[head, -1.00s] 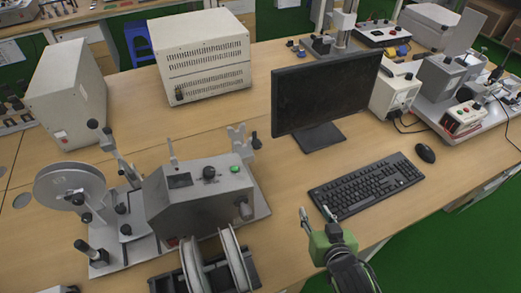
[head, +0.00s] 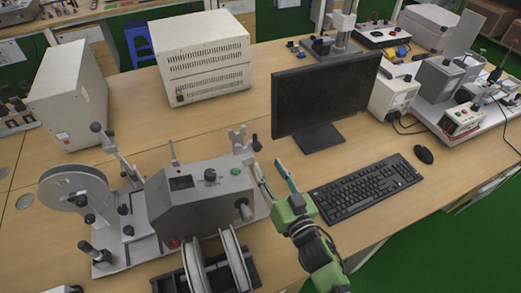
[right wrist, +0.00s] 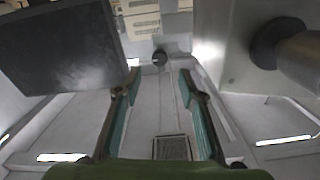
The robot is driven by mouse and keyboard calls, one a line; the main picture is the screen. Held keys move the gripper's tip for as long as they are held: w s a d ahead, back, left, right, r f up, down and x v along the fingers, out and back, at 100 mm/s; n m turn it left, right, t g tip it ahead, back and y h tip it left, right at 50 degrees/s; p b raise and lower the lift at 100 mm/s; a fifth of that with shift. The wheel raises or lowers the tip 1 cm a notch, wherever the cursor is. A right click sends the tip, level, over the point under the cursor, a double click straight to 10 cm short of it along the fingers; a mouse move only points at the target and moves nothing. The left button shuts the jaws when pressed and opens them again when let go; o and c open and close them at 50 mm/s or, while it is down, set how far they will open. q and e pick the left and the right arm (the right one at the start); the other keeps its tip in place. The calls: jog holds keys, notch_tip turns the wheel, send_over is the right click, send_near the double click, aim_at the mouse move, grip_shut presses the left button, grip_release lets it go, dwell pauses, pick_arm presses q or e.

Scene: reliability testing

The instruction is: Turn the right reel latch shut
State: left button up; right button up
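The reel machine (head: 200,200) is a grey box on a plate at the front left of the table. At its right end stands a light grey bracket (head: 238,141) with a dark knob (head: 255,143), which looks like the right reel latch. My right gripper (head: 271,168) is open and empty, its fingers pointing towards this bracket from the near right, apart from it. In the right wrist view a dark knob (right wrist: 160,57) shows beyond and between the open fingers (right wrist: 158,85). Whether the latch is turned shut is too small to tell. My left gripper is out of view.
A monitor (head: 325,95) stands behind the gripper, with a keyboard (head: 365,188) to its right. The machine's side shaft (head: 243,211) sticks out left of the gripper. White reels (head: 235,262) stand in front of the machine. A large reel (head: 72,190) is at left.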

aim_at(259, 149)
jog(key=x, duration=0.7)
jog(key=shift+p, duration=0.4)
jog(key=shift+c, duration=0.4)
grip_shut()
